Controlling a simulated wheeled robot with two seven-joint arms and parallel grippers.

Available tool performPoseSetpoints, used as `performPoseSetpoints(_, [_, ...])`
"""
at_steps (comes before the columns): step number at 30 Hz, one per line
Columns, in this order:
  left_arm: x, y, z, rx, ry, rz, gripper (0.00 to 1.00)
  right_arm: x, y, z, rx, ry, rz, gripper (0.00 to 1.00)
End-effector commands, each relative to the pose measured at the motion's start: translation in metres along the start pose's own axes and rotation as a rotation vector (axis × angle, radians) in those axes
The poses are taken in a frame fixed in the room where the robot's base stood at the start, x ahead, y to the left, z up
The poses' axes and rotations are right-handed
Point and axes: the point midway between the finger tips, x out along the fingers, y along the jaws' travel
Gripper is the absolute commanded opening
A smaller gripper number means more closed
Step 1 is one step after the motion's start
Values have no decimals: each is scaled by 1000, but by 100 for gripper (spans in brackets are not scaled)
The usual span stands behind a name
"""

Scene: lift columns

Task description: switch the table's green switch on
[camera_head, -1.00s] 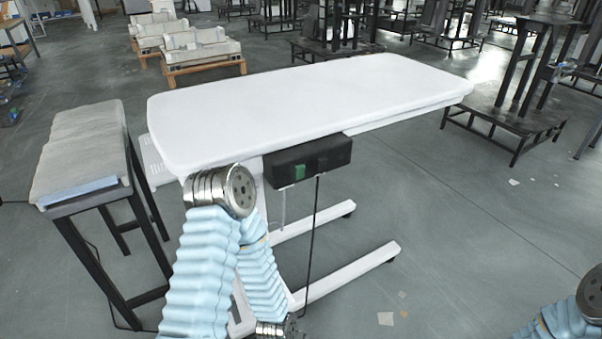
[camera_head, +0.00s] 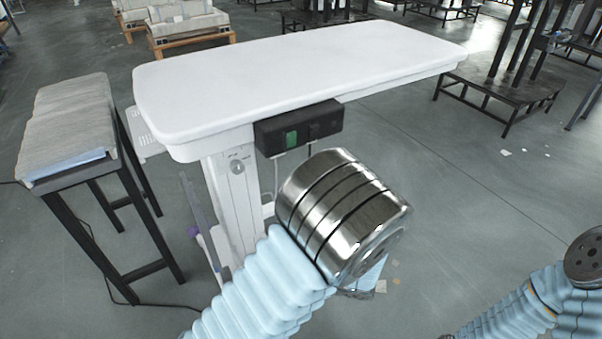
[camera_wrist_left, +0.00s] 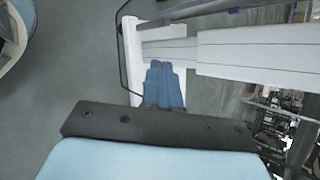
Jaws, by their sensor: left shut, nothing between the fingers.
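The white table (camera_head: 300,70) stands ahead in the head view. A black box (camera_head: 326,118) hangs under its near edge, with the green switch (camera_head: 292,140) on the left of its front face. I cannot tell the switch's position. My left arm's metal joint stands below and right of the box, and my left gripper is hidden in this view. In the left wrist view my left gripper (camera_wrist_left: 165,66) is shut and empty, its blue fingers together before the table's white frame (camera_wrist_left: 255,48). The switch is not seen there. My right gripper is out of view.
A black-legged bench with a grey top (camera_head: 68,118) stands left of the table. A white column (camera_head: 236,190) carries the table. A dark metal stand (camera_head: 505,92) is at the back right. The floor right of the table is mostly clear.

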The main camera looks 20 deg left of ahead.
Motion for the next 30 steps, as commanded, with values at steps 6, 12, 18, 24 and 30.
performPoseSetpoints(6, [-121,-104,0,-158,106,-593,0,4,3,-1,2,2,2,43])
performPoseSetpoints(12, [-211,-143,19,-327,204,-900,0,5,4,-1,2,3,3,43])
performPoseSetpoints(18, [-238,-151,29,-385,237,-986,0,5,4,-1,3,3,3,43])
performPoseSetpoints(24, [-238,-151,29,-385,237,-986,0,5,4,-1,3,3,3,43])
performPoseSetpoints(30, [-235,-156,29,-384,235,-984,0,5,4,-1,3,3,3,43])
